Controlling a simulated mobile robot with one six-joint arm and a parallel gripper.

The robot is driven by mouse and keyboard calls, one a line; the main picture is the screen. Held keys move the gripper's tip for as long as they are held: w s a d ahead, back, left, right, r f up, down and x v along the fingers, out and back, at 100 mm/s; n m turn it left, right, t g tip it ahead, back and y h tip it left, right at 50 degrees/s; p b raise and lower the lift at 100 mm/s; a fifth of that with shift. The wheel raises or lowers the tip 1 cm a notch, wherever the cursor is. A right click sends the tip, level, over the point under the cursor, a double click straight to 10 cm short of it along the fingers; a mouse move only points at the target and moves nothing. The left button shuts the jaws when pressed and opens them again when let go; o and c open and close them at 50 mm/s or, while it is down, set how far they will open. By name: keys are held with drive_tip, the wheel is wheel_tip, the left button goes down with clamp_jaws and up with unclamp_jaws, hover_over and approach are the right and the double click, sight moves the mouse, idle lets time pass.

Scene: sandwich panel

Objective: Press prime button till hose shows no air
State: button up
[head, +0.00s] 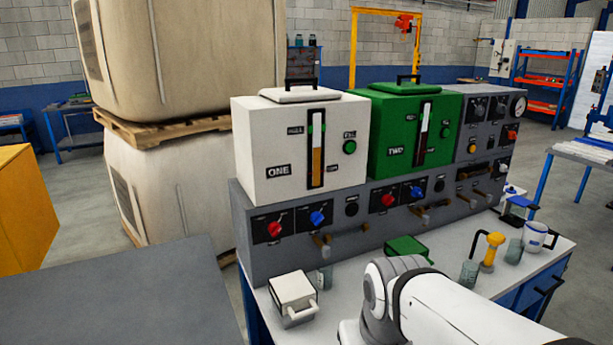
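A grey control panel (290,257) stands along the back of a bench. A white tank marked ONE (268,140) and a green tank marked TWO (385,118) stand on it, each with a sight gauge and a green button. Below each tank are a red knob (274,229), a blue knob (318,218) and a black round control (352,208). Button labels are too small to read, so I cannot tell which is prime. Brown nozzles (320,239) stick out below. I cannot make out a hose or air in it. My gripper is out of view; my white arm shows at bottom.
A white box with a handle (294,298), a green lidded box (407,248), clear cups (468,273), a yellow-handled tool (491,250) and a white mug (535,235) stand on the bench. A grey surface (120,300) lies at lower left.

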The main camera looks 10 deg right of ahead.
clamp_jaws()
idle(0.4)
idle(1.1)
